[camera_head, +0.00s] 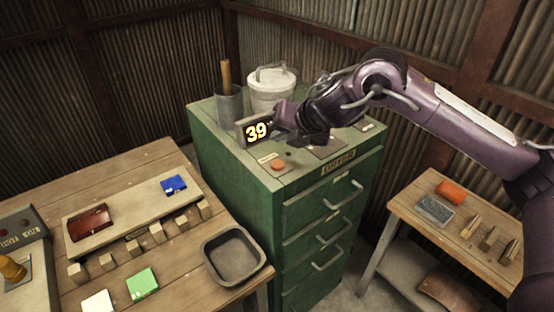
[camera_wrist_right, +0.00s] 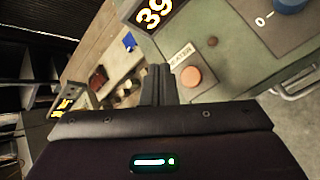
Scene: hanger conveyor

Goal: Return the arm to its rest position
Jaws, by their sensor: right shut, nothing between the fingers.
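My right arm, purple, reaches in from the right in the head view. My right gripper (camera_head: 281,133) is above the top of the green cabinet (camera_head: 237,165), close to the display reading 39 (camera_head: 256,132). In the right wrist view its fingers (camera_wrist_right: 158,84) are together with nothing between them. An orange button (camera_head: 278,165) on the cabinet top is in front of the gripper; it also shows beside the fingers in the right wrist view (camera_wrist_right: 191,77). I cannot tell whether the gripper touches the display. My left gripper is not in view.
A white lidded pot (camera_head: 272,90) and a grey cylinder (camera_head: 229,104) stand at the cabinet's back. At left, a wooden table (camera_head: 150,160) holds a grey tray (camera_head: 262,262), blocks and coloured pieces. At right, a small table (camera_head: 405,205) lies below my arm. Corrugated walls close the back.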

